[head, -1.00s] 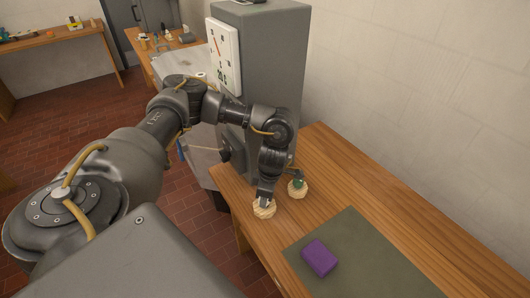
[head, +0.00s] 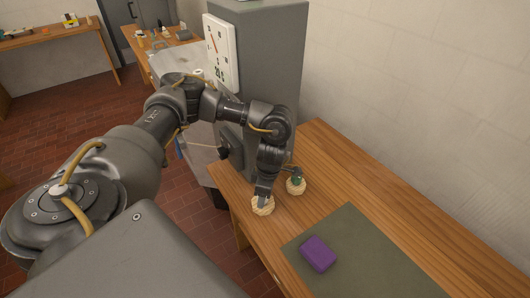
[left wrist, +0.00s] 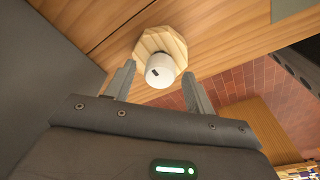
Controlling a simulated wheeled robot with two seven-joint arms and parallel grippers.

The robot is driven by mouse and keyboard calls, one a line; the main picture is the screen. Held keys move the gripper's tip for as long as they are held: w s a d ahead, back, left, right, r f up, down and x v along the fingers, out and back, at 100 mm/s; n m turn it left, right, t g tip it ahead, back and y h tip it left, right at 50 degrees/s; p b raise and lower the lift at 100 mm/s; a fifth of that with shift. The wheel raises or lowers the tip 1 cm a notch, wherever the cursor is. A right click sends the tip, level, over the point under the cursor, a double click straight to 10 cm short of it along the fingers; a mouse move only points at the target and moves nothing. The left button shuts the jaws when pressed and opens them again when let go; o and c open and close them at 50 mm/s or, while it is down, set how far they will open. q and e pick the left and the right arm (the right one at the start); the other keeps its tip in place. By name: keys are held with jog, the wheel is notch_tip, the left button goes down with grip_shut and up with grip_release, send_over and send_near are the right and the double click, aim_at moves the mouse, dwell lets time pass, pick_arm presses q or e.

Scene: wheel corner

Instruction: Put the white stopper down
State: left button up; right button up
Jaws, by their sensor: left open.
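The white stopper (left wrist: 160,70) stands on a pale octagonal wooden base (left wrist: 172,42) on the wooden table, between the fingers of my left gripper (left wrist: 158,78) in the left wrist view. The fingers are spread, with a gap on each side of the stopper. In the head view my left gripper (head: 267,192) points down at the table's near left end, over the wooden base (head: 261,208). The stopper is mostly hidden there by the gripper. My right gripper is not in view.
A second wooden base with a green stopper (head: 297,182) stands close beside the gripper. A grey cabinet (head: 262,60) rises just behind. A purple block (head: 318,253) lies on a green mat (head: 365,250) to the right. Bare tabletop lies beyond the mat.

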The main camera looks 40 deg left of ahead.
pick_arm(q)
notch_tip(320, 180, up, 12)
jog(key=d, duration=0.1)
jog(key=shift+w+d, duration=0.15)
jog(key=shift+w, duration=0.2)
jog(key=shift+f, duration=0.1)
